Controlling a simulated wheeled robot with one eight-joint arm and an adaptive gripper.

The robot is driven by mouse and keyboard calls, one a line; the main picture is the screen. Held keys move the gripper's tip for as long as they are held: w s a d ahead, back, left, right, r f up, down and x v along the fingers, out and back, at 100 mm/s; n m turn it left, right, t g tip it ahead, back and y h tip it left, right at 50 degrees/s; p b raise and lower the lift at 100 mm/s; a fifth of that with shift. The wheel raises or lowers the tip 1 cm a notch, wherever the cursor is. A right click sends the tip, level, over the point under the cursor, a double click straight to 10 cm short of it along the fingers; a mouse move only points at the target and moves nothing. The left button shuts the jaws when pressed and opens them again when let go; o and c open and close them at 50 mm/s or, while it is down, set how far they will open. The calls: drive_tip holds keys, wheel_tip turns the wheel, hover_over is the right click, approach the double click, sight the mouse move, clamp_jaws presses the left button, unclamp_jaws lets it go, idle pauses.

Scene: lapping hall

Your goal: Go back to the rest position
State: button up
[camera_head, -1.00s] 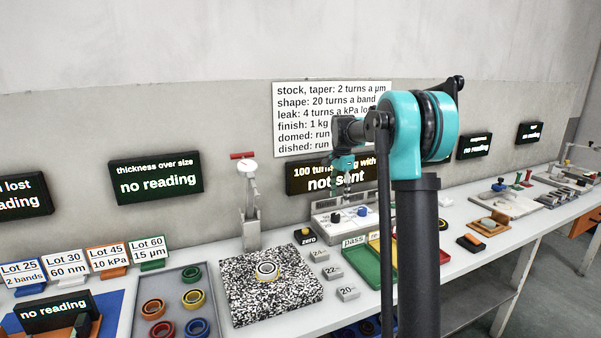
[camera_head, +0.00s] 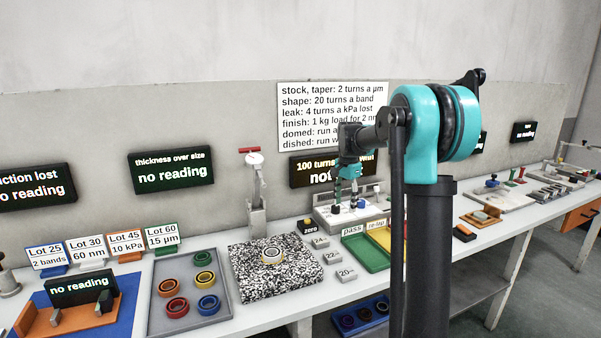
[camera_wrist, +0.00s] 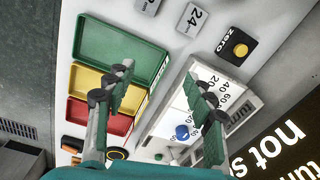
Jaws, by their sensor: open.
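My gripper (camera_head: 345,202) is in the head view in front of the wall, above the back of the bench near the white dial box (camera_head: 327,214). In the wrist view my gripper (camera_wrist: 165,85) shows its two green-padded fingers wide apart with nothing between them. Beneath them lie the dial box (camera_wrist: 228,92) with a blue knob (camera_wrist: 182,132) and the green tray (camera_wrist: 120,50), yellow tray (camera_wrist: 90,80) and red tray (camera_wrist: 85,115). The fingers are apart from these as far as I can tell.
A speckled granite plate (camera_head: 245,283) bears a ring (camera_head: 272,255) beside a dial gauge stand (camera_head: 257,200). A grey tray (camera_head: 160,290) holds several coloured rings. Small weights (camera_head: 332,257) and the zero button (camera_head: 311,224) sit left of the trays. Dark displays (camera_head: 171,169) line the wall.

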drive_tip(key=s+d+f+n+t, duration=0.1)
drive_tip(key=s+f+n, duration=0.2)
drive_tip(key=s, duration=0.8)
drive_tip(key=s+d+f+n+t, duration=0.1)
drive_tip(key=s+f+n, duration=0.3)
drive_tip(key=s+f, duration=0.4)
drive_tip(key=s+d+f+n+t, duration=0.1)
drive_tip(key=s+f+n, duration=0.2)
drive_tip(key=s, duration=1.3)
wheel_tip(320, 180, down, 3)
drive_tip(key=shift+d+r+n+t, duration=0.1)
drive_tip(key=shift+d+n+t, duration=0.1)
drive_tip(key=shift+n+t, duration=0.2)
